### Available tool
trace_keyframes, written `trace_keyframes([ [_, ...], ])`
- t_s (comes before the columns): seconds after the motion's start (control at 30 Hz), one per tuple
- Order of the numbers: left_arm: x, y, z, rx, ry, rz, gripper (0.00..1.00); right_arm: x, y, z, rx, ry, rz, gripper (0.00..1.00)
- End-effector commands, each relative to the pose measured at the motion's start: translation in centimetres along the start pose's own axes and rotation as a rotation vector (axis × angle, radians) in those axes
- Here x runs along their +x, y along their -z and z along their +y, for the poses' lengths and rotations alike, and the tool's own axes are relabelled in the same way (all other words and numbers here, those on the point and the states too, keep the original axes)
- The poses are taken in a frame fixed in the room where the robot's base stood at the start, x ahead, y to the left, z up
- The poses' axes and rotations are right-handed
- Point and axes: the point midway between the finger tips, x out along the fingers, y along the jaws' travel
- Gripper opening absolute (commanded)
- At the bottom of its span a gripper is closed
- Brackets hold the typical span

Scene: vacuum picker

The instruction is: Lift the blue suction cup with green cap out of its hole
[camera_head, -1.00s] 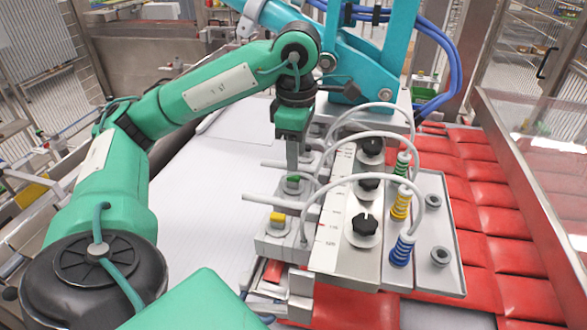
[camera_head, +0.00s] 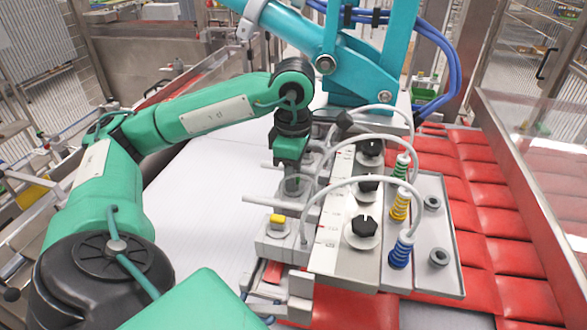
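A blue-and-white striped suction cup (camera_head: 401,250) stands upright in the grey plate on the right, with a white hose curving from its top. A yellow-striped one (camera_head: 400,204) and a green-striped one (camera_head: 403,165) stand behind it in the same row. I see no green cap on the blue cup. My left gripper (camera_head: 292,187) points down, left of the row, over the block where a green button sits. Its fingers are seen edge-on, so I cannot tell whether they are open or shut. They hide most of the green button. My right gripper is not in view.
A yellow button (camera_head: 277,219) sits on a block just in front of my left gripper. Black knobs (camera_head: 365,226) line the panel between gripper and cups. White hoses arch over it. Empty grey holes (camera_head: 439,257) lie right of the cups. A teal machine arm (camera_head: 370,60) stands behind.

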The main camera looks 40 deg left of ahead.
Motion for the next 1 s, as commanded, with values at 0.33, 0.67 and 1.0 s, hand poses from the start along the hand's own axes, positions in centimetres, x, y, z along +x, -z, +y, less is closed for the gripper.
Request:
trace_keyframes([
  [0.33, 0.0, 0.0, 0.0, 0.000, 0.000, 0.000, 0.00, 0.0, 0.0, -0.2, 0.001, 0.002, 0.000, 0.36],
  [0.67, -1.1, -0.1, 0.1, -0.002, -0.001, -0.002, 0.00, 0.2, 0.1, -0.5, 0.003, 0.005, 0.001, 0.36],
  [1.0, -5.1, 0.0, 0.1, 0.000, -0.003, -0.002, 0.00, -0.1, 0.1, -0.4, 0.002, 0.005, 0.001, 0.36],
])
